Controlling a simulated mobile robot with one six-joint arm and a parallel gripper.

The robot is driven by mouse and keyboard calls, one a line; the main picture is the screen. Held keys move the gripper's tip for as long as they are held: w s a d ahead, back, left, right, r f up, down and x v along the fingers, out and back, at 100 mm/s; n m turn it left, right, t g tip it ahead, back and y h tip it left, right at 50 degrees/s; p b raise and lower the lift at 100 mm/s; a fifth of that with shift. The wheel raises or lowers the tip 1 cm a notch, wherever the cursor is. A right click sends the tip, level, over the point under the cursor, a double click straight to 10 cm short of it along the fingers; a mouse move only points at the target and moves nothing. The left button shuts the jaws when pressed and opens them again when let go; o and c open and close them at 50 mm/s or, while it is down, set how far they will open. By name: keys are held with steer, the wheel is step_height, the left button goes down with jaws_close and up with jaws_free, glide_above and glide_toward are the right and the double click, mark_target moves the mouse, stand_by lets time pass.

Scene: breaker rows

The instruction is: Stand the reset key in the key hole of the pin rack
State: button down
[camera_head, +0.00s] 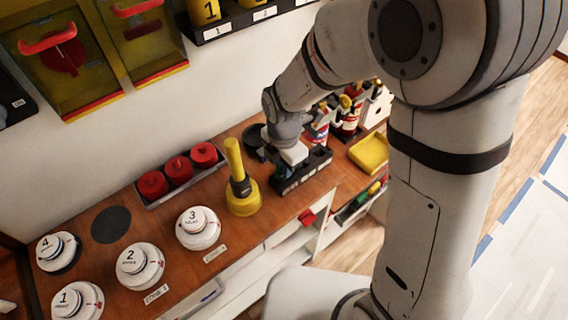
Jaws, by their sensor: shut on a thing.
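My gripper (292,153) points down over the black pin rack (318,165) at the back right of the wooden counter. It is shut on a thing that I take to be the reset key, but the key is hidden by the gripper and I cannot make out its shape. The rack is a long dark block with openings along its top, and small red and green bits show at its left end. I cannot tell whether the key touches the rack or which opening lies under it. The key hole itself cannot be made out.
A yellow thing with a black band (242,198) stands close left of the rack. A tray with red round pieces (178,170) lies further left. Numbered white detectors (198,228) line the front. Extinguishers (350,122) and a yellow tray (370,153) are to the right.

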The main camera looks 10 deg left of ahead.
steer(key=shift+f+b, duration=0.35)
steer(key=shift+f, duration=0.15)
steer(key=c, duration=1.3)
jaws_free()
step_height(320, 180, up, 8)
steer(key=shift+f, duration=0.1)
